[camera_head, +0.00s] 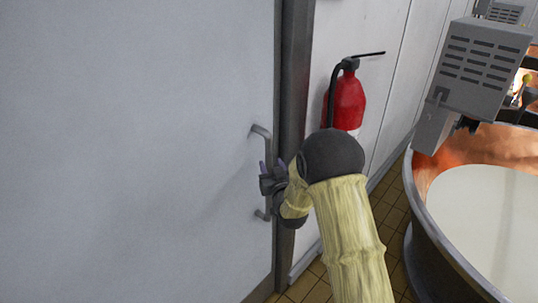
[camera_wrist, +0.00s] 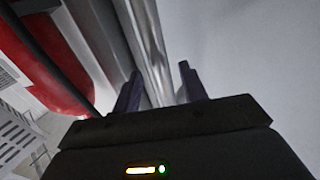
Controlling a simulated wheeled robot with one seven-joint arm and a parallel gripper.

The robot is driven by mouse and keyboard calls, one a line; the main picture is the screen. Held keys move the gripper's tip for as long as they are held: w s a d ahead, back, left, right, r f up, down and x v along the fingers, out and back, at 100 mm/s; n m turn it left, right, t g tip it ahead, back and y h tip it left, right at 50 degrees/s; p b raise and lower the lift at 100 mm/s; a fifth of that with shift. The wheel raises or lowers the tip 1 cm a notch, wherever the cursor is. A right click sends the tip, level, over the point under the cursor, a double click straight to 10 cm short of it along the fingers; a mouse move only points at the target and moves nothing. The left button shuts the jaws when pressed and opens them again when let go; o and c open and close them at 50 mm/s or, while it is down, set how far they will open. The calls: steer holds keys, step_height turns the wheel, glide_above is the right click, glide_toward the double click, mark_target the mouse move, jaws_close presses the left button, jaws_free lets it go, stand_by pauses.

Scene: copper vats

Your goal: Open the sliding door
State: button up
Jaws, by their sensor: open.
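The sliding door (camera_head: 130,130) is a large plain pale grey panel filling the left of the head view. Its right edge meets a dark grey upright post (camera_head: 293,70). A grey metal D-shaped handle (camera_head: 262,131) stands upright near that edge. My gripper (camera_head: 265,178) is at the handle's middle and hides part of it. In the wrist view, my gripper's two dark fingers (camera_wrist: 160,88) are apart. A shiny metal strip (camera_wrist: 148,45) runs toward the gap between them; I cannot tell whether it is the handle or the door edge. Finger contact with the handle is unclear.
A red fire extinguisher (camera_head: 345,103) hangs on the white wall right of the post, close behind my arm. A copper vat of white liquid (camera_head: 480,215) with a grey vented box (camera_head: 485,68) above it stands at the right. Brown tiled floor shows between.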

mark_target(270, 161)
steer(key=shift+p+x, duration=0.65)
steer(key=shift+x, duration=1.4)
jaws_close()
